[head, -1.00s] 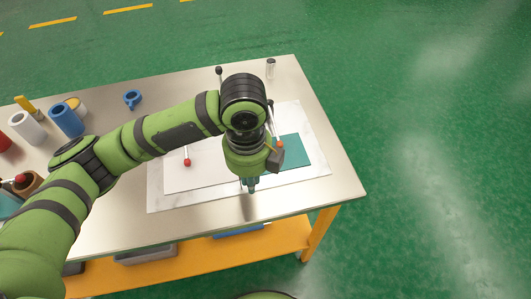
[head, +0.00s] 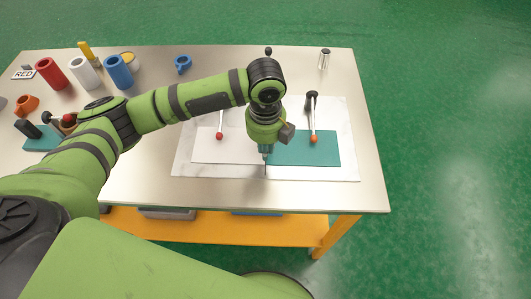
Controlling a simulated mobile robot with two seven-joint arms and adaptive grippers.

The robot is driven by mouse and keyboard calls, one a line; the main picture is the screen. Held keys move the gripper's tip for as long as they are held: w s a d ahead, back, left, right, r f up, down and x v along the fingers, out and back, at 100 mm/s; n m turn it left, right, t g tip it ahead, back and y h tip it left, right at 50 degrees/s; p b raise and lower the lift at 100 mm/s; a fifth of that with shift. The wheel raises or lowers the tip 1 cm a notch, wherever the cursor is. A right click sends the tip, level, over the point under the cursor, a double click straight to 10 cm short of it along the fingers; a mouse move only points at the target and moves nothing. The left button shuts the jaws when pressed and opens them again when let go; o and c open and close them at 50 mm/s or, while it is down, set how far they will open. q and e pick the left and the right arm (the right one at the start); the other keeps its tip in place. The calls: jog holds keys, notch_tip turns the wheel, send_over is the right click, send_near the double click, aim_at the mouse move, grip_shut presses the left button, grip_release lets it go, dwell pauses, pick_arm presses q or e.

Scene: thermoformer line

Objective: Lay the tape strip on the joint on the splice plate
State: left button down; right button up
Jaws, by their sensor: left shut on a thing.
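The pale splice plate (head: 345,172) lies on the table with a white sheet (head: 228,151) on its left and a teal sheet (head: 318,155) on its right. The sheets appear to meet at a joint near the plate's middle, partly hidden by my left arm. My left gripper (head: 266,157) points down over the front end of this joint. It is shut on a thin dark piece (head: 266,171), seen nearly edge-on, which looks like the tape strip. I cannot tell whether the strip touches the sheets. My right gripper is not in view.
Clamps with a red tip (head: 219,136) and an orange tip (head: 313,139) stand over the sheets. A metal cylinder (head: 324,58) stands back right. The table's right side is clear.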

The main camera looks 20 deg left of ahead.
aim_at(265, 164)
pick_arm(q)
notch_tip(265, 164, down, 3)
jog(key=shift+f+p, duration=0.15)
jog(key=shift+p, duration=0.3)
jog(key=shift+f, duration=0.4)
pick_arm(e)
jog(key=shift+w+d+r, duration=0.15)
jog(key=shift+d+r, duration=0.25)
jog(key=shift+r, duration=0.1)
pick_arm(q)
jog(key=c, duration=1.3)
grip_release()
jog(key=shift+f, duration=0.15)
jog(key=shift+o, duration=0.2)
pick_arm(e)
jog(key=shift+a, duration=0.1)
pick_arm(q)
notch_tip(265, 164, up, 12)
jog(key=shift+r+b, duration=0.2)
jog(key=shift+b, duration=0.85)
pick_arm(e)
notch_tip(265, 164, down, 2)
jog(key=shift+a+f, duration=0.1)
